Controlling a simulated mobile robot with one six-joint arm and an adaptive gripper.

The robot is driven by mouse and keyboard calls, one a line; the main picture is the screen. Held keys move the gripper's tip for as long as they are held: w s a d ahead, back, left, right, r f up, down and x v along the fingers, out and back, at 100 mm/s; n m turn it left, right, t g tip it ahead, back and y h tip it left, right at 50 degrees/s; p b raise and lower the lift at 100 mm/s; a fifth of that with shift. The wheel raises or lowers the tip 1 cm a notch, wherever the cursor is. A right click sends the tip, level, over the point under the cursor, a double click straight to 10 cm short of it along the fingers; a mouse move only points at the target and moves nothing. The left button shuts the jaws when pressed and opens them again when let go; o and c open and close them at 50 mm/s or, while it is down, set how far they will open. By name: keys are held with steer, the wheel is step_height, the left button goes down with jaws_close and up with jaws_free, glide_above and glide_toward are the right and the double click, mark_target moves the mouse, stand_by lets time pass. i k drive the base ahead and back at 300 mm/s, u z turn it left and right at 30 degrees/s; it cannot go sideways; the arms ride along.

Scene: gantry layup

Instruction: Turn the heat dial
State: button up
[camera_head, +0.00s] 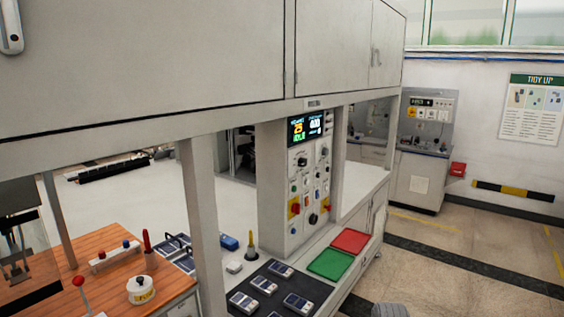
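A grey upright control panel (276,190) stands in the middle of the camera_head view, under the overhead cabinets. A lit display (309,126) at its top shows yellow, green and white figures. Below it is a dark round dial (301,161), and another dark knob (313,218) sits near the bottom. Red-and-yellow switches (295,208) and small coloured buttons lie between them. The labels are too small to read, so I cannot tell which knob is the heat dial. My gripper is not in view, and nothing touches the panel.
A green tray (331,264) and a red tray (350,240) lie on the counter before the panel. A dark mat (262,304) holds several small devices. A post (204,210) stands left of the panel. Floor (420,265) at right is open.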

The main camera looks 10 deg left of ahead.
mark_target(302, 162)
steer(key=u, duration=0.35)
steer(key=i, duration=1)
steer(key=u, duration=0.05)
